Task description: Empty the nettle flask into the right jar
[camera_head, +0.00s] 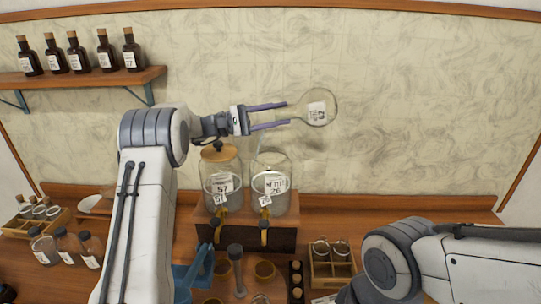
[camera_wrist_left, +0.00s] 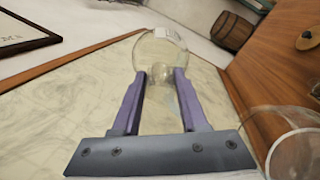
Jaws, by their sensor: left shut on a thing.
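A round clear glass flask (camera_head: 318,107) with a white label is in my left gripper (camera_head: 285,115), raised above the jars. The flask lies tilted on its side, gripped by its neck, with its bulb to the right. It also shows in the left wrist view (camera_wrist_left: 160,55), its neck between the purple fingers. I cannot make out any liquid in it or a stream from it. The right jar (camera_head: 271,180), labelled 26, has no lid on and stands below. The left jar (camera_head: 221,180), labelled 57, wears a wooden lid. My right gripper is out of view.
The jars have taps and stand on a wooden stand (camera_head: 246,236). Brown corked bottles (camera_head: 75,55) line a wall shelf (camera_head: 90,77). Small cups, a grey pestle-like tool (camera_head: 236,262) and a jar crate (camera_head: 333,268) crowd the table in front. My right arm is at lower right.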

